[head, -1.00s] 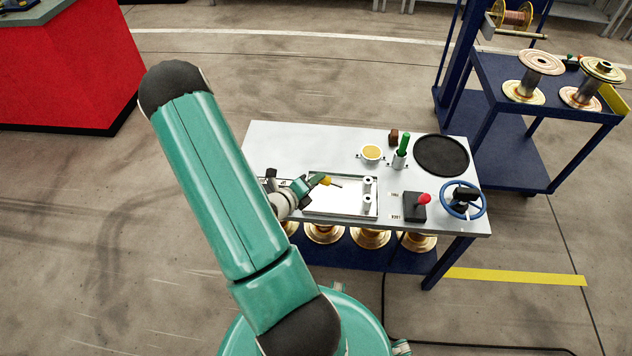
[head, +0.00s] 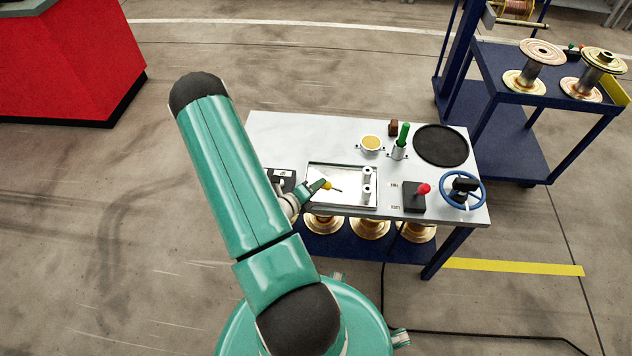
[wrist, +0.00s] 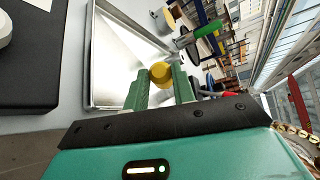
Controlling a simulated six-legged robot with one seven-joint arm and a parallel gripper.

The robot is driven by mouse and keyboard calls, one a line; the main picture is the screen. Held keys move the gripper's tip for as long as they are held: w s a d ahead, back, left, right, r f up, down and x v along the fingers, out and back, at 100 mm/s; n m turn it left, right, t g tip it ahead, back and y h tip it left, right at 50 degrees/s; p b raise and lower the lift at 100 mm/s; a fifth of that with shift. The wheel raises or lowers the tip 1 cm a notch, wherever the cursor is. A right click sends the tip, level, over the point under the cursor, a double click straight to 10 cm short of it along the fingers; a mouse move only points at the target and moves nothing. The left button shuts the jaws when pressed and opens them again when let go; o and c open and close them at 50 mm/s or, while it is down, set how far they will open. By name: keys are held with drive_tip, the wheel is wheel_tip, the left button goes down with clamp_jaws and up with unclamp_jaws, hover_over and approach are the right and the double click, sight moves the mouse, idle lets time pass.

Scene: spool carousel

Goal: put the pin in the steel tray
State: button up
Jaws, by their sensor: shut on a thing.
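The pin (head: 331,187) has a yellow body with a thin dark end pointing right in the head view. In the wrist view its round yellow end (wrist: 161,75) sits between the green fingers. My gripper (head: 322,186) is shut on the pin. The steel tray (head: 345,172) is a shallow, bright rectangle with a raised rim on the table. My gripper and the pin appear over the tray's left half; their height above its floor is hard to tell. The tray (wrist: 112,62) also shows beyond the fingers in the wrist view.
Two small grey posts (head: 367,181) stand at the tray's right end. On the table (head: 290,135) are a yellow-filled cup (head: 371,143), a green-handled item in a holder (head: 402,136), a black disc (head: 440,145), a red-knobbed lever box (head: 414,197) and a blue handwheel (head: 463,190).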

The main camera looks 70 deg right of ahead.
drive_tip(key=shift+f, duration=0.35)
drive_tip(key=o, duration=1.1)
drive_tip(key=shift+c, duration=0.2)
drive_tip(key=shift+a, duration=0.1)
drive_tip(key=v, duration=1.3)
drive_tip(key=shift+a, duration=0.3)
drive_tip(key=shift+w+r, duration=0.1)
drive_tip(key=shift+w, duration=0.05)
